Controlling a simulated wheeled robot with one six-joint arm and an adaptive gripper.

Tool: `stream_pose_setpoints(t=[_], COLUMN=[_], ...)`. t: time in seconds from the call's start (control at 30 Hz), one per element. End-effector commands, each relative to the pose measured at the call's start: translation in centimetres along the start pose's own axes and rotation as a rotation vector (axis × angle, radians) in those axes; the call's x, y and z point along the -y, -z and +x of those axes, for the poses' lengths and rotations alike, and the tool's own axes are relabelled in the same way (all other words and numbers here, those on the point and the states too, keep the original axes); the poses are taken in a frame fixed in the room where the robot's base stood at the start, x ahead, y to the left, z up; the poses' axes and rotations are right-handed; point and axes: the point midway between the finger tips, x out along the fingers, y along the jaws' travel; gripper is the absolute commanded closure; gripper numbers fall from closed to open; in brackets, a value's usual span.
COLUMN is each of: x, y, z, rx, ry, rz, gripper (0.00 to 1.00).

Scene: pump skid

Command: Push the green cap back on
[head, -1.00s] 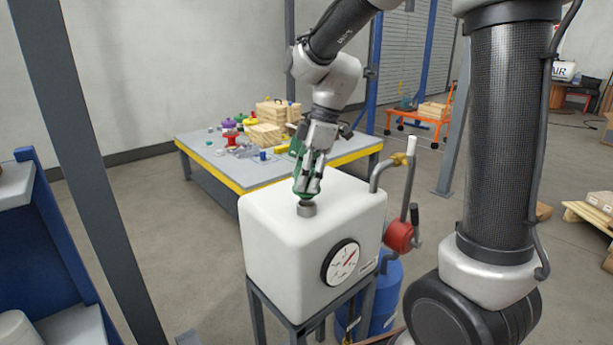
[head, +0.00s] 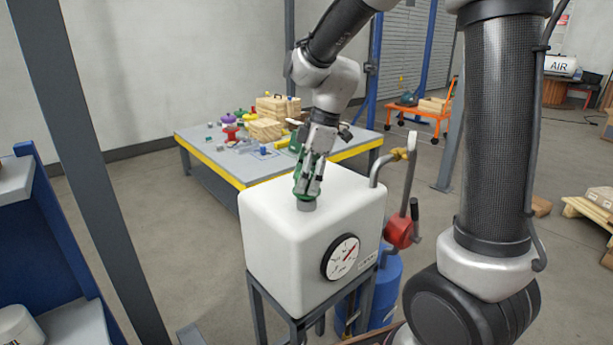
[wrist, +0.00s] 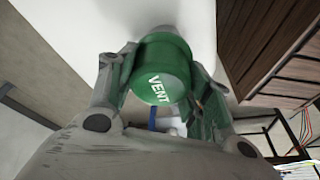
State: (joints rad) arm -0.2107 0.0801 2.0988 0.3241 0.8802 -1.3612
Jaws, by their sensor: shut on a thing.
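The green cap (wrist: 160,72), marked VENT, sits between my fingers in the wrist view. My gripper (head: 307,190) is shut on it. In the head view the cap (head: 300,186) is partly hidden by the fingers. It is right at the grey neck (head: 306,204) on top of the white tank (head: 262,215). I cannot tell whether the cap is seated on the neck or only touching it.
A round gauge (head: 341,257) is on the tank's front. A bent pipe and a red-bodied valve or pump (head: 399,233) stand at its right, with a blue drum (head: 388,285) below. A yellow-edged table (head: 215,172) with several objects is behind.

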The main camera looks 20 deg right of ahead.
Motion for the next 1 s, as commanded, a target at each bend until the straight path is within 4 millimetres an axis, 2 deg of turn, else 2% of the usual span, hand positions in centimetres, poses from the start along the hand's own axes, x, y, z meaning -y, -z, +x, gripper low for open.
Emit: stream_pose_setpoints(t=[0.93,0.97,1.0], x=[0.0,0.0,0.0], y=[-0.4,-0.4,-0.4], z=[1.4,1.4,1.4], rx=[0.0,0.0,0.0], ry=[0.0,0.0,0.0], rz=[0.0,0.0,0.0], gripper=[0.83,0.46,0.39])
